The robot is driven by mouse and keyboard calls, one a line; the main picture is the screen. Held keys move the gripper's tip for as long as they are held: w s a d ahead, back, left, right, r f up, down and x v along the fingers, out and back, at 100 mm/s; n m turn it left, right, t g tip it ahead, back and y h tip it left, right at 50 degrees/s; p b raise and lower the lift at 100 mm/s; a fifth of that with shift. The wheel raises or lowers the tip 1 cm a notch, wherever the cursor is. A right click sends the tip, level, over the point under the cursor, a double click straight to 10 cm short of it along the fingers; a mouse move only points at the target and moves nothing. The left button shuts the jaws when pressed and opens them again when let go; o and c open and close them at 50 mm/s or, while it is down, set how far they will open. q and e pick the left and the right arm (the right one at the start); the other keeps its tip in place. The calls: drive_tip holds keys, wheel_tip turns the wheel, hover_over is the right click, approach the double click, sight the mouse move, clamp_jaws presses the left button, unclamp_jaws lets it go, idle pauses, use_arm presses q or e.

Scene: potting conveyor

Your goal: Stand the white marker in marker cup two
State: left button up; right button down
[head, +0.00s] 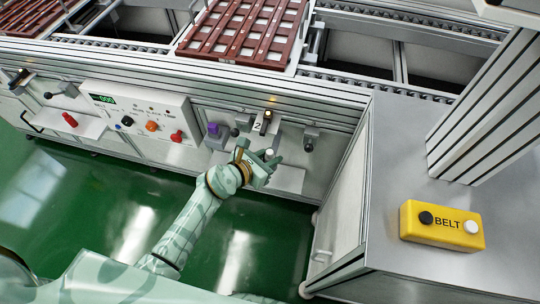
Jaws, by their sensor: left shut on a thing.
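My left gripper (266,161) is in front of the machine's front panel, below the label "2". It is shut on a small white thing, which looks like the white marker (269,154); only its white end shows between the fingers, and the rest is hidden. Marker cup two seems to be the dark holder (264,122) beside the "2" plate, above and apart from the gripper. Its inside is too small to make out. My right gripper is not in view.
A control panel (140,115) with knobs is further left. A yellow BELT box (441,226) lies on the right-hand counter. A red-brown tray (245,32) rests on the conveyor.

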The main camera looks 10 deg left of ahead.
use_arm(q)
drive_tip(key=o, duration=1)
drive_tip(key=shift+f, duration=0.1)
